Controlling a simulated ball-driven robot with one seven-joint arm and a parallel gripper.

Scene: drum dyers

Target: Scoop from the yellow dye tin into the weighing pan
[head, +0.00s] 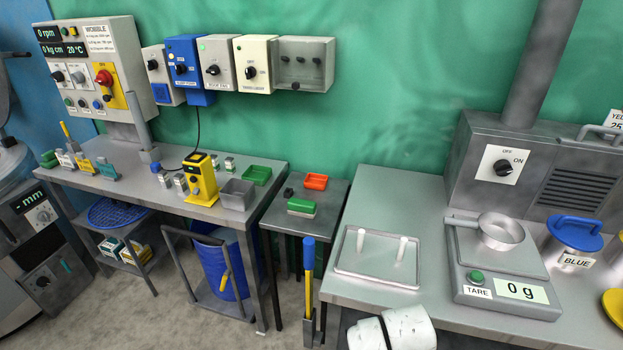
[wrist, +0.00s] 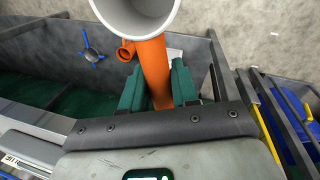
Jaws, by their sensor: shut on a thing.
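In the wrist view my gripper (wrist: 158,90) has its two green fingers shut on the orange handle of a scoop (wrist: 155,65). The scoop's pale round bowl (wrist: 138,12) is cut by the top edge; the part in view looks plain and empty. My gripper and the scoop do not show in the head view. The weighing pan (head: 501,234), a small grey pan with a handle, sits on the scale (head: 510,290), which reads 0 g. A yellow round thing (head: 613,305) is cut by the right edge; I cannot tell whether it is the yellow dye tin.
A tin labelled BLUE (head: 573,245) stands right of the scale. A grey tray (head: 350,266) with two white pegs lies left of it. A grey box with an ON/OFF switch (head: 504,167) stands behind. The wrist view shows a grey trough (wrist: 50,45) below.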

